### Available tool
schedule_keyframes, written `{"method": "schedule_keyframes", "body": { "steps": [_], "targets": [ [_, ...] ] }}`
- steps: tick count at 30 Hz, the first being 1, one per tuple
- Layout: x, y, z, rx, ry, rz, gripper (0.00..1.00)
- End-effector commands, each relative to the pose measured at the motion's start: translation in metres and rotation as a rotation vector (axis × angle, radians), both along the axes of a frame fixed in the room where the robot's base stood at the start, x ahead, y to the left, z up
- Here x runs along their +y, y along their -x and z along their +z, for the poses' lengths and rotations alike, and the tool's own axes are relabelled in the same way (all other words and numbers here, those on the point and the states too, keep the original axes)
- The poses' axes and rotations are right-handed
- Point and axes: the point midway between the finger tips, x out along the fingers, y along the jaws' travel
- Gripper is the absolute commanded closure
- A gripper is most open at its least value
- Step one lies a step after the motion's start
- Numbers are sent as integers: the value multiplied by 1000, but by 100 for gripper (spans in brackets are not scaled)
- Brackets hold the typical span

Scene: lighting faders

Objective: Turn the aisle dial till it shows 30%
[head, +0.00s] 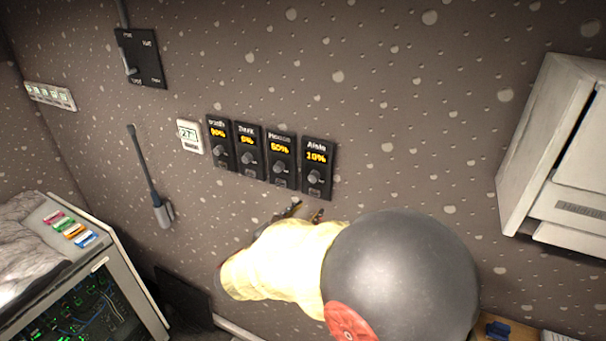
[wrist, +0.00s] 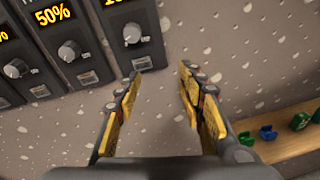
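The aisle panel (head: 319,155) is a black wall plate labelled "Aisle", and its yellow display reads 10%. Its round grey aisle dial (head: 314,177) sits below the display. In the wrist view the aisle dial (wrist: 132,33) shows at the upper left of centre, beyond the fingertips; its display is cut off at the top edge. My gripper (wrist: 160,78) is open and empty, with yellow-padded fingers spread apart. In the head view my gripper (head: 305,211) is just below the aisle panel, partly hidden by my arm. It is not touching the dial.
The House panel (head: 281,158), reading 50%, adjoins on the left, with two similar dial panels beyond. A thermostat (head: 190,136) and a lever (head: 150,180) are further left. A white cabinet (head: 560,150) juts out at right. A wooden shelf (wrist: 290,140) holds small items.

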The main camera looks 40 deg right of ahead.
Motion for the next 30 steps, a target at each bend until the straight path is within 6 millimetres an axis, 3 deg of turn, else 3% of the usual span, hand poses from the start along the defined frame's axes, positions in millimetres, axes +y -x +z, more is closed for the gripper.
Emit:
{"method": "schedule_keyframes", "body": {
  "steps": [3,5,11,24,30],
  "targets": [
    [4,-23,33,43,134,79,61],
    [5,-27,43,74,186,99,61],
    [-5,-29,45,110,202,91,61],
    [-60,-51,45,108,199,89,61],
    [-68,-54,44,108,199,91,61]
  ]
}}
